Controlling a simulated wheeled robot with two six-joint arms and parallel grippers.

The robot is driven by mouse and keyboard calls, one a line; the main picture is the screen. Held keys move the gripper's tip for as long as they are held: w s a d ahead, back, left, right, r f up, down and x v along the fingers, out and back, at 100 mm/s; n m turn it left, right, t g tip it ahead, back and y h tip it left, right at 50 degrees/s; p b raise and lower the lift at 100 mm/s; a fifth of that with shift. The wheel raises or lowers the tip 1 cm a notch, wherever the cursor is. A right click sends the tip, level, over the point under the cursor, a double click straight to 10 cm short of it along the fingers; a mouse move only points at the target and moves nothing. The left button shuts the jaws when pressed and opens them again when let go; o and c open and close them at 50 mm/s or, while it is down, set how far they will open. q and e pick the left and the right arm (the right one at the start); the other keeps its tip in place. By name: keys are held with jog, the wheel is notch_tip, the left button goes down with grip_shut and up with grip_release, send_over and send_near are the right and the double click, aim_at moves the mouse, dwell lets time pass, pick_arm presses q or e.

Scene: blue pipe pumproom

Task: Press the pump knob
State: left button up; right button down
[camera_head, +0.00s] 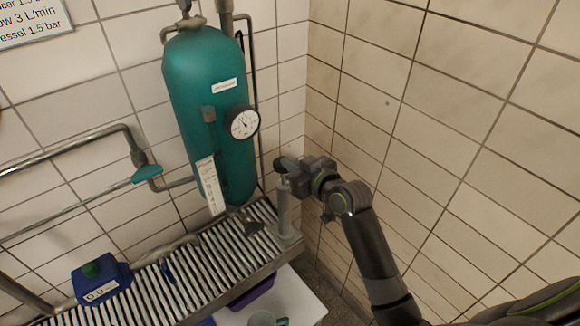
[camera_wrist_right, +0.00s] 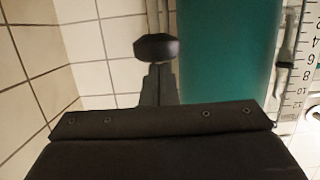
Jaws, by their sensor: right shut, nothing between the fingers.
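The dark, rounded pump knob (camera_wrist_right: 156,47) shows in the wrist view, on a narrow grey stem beside the teal tank. My right gripper (camera_wrist_right: 158,88) is shut and empty, its fingers pointing at the knob. The fingers overlap the knob's edge in this view; I cannot tell whether they touch. In the head view the upright grey pump tube (camera_head: 285,213) stands at the right end of the slatted bench, near the wall corner. My left gripper is not in view.
The teal tank (camera_head: 207,110) with a round gauge (camera_head: 244,122) stands left of the pump. A slatted bench (camera_head: 215,255) holds a blue box (camera_head: 101,279) with a green button. The tiled right wall (camera_head: 410,130) is close to my right arm. Pipes run along the left wall.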

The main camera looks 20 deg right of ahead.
jog(key=b+v, duration=0.1)
jog(key=v, duration=0.8)
jog(key=shift+f+b, duration=0.25)
jog(key=shift+b, duration=0.1)
dwell(0.9)
jog(key=r+p, duration=0.2)
jog(key=r, duration=0.1)
jog(key=r+p, duration=0.2)
jog(key=r, duration=0.1)
jog(key=shift+w+p, duration=0.25)
jog(key=shift+p, duration=0.05)
